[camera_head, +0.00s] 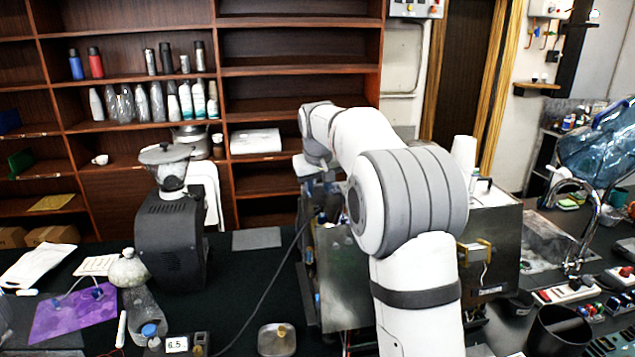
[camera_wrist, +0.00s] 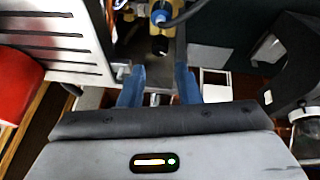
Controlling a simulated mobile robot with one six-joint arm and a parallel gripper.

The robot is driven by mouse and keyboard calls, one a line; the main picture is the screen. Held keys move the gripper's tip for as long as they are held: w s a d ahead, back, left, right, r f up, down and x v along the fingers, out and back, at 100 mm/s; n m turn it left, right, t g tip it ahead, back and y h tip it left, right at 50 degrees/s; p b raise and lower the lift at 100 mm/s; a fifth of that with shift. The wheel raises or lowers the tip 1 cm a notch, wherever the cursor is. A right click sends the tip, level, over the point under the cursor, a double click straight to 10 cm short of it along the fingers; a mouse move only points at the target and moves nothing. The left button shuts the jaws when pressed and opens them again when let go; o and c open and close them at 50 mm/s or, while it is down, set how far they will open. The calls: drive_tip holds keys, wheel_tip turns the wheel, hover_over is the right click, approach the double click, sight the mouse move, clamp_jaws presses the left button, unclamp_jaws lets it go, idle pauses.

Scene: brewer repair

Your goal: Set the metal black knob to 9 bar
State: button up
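A small black knob (camera_wrist: 159,45) shows in the wrist view on a brass-yellow fitting with a blue part, in front of a metal plate. My gripper (camera_wrist: 159,72) has two blue fingers spread apart, with nothing seen between their tips. The knob appears just past the fingertips, roughly centred between them, and does not look gripped. No scale or pressure reading is legible. In the head view the steel brewer (camera_head: 342,283) stands on the counter, and my arm reaches over it. My arm hides much of the brewer, and the knob and fingertips cannot be made out there.
A dark cable (camera_head: 266,292) runs across the counter to the brewer. A black grinder (camera_head: 172,240) stands to the left. A small metal tray (camera_head: 277,340) lies in front. A slotted metal panel (camera_wrist: 55,38) and a red object (camera_wrist: 18,85) are at the wrist view's left.

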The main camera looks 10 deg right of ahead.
sight(318, 206)
drive_tip(key=shift+p+x, duration=1.15)
drive_tip(key=shift+x, duration=2.85)
drive_tip(key=shift+w, duration=0.1)
drive_tip(key=c, duration=0.6)
drive_tip(key=m, duration=0.2)
drive_tip(key=m+h, duration=0.1)
drive_tip(key=m, duration=0.1)
drive_tip(key=shift+w+a+r+g+h, duration=0.1)
drive_tip(key=shift+a+g+h, duration=0.2)
drive_tip(key=shift+g, duration=0.1)
drive_tip(key=shift+d+m, duration=0.1)
drive_tip(key=shift+m, duration=0.5)
drive_tip(key=shift+r, duration=0.1)
